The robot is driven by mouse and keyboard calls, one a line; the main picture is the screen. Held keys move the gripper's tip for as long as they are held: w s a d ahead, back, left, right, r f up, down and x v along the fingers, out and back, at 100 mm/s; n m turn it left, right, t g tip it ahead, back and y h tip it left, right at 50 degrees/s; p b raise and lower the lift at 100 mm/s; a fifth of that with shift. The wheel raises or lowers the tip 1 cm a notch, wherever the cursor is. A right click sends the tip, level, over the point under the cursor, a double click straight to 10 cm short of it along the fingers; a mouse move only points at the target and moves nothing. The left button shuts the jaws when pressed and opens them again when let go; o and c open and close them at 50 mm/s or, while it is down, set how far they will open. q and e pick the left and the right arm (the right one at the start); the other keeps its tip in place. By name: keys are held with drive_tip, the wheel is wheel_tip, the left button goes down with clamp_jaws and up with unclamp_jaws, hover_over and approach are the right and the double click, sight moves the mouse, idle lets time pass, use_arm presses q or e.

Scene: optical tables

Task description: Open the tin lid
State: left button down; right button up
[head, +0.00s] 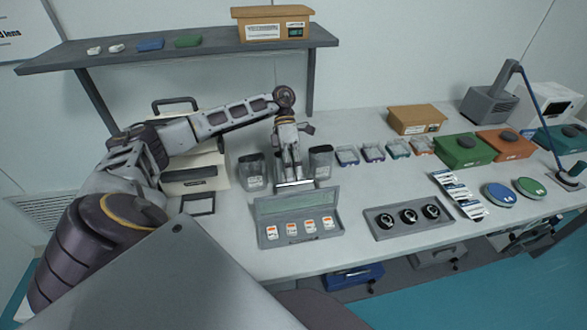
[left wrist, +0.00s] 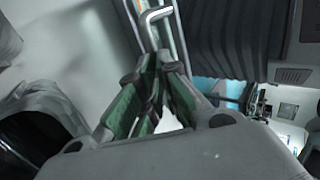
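The grey tin (head: 290,241) sits near the front of the table with several small white-and-orange items in it. Its lid (head: 292,204) stands raised at the back, its pale green inner face showing. A light metal handle bar (head: 295,184) lies along the lid's upper edge. My left gripper (head: 288,178) points down at this bar. In the left wrist view its green-padded fingers (left wrist: 161,66) converge close together, and the metal handle (left wrist: 157,15) runs to their tips. They appear closed on it, though the contact is partly hidden. My right gripper is not in view.
Clear containers (head: 252,172) and (head: 320,162) stand on either side of my left gripper. A grey tray (head: 372,227) with three black round pieces lies right of the tin. A shelf (head: 200,52) hangs above my arm. Small boxes line the back right.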

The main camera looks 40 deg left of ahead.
use_arm(q)
drive_tip(key=c, duration=1.8)
unclamp_jaws()
drive_tip(key=shift+s+d+f, duration=0.25)
drive_tip(key=shift+d+f, duration=0.05)
drive_tip(key=shift+f, duration=0.3)
drive_tip(key=shift+s+d+f, duration=0.25)
drive_tip(key=shift+d+f, duration=0.05)
drive_tip(key=shift+f, duration=0.25)
drive_tip(key=shift+o, duration=1.4)
drive_tip(key=shift+w+d+r, duration=0.1)
drive_tip(key=shift+w+r, duration=0.05)
drive_tip(key=shift+w, duration=0.1)
drive_tip(key=shift+v, duration=1.15)
drive_tip(key=v, duration=0.7)
drive_tip(key=shift+w+r, duration=0.15)
drive_tip(key=shift+w, duration=0.05)
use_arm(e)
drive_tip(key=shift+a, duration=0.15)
use_arm(q)
drive_tip(key=shift+w+a+r, duration=0.25)
drive_tip(key=shift+a+r, duration=0.05)
drive_tip(key=shift+a, duration=0.05)
drive_tip(key=shift+w+a+r, duration=0.25)
drive_tip(key=shift+a+r, duration=0.1)
drive_tip(key=shift+a, duration=0.05)
drive_tip(key=shift+a+r, duration=0.1)
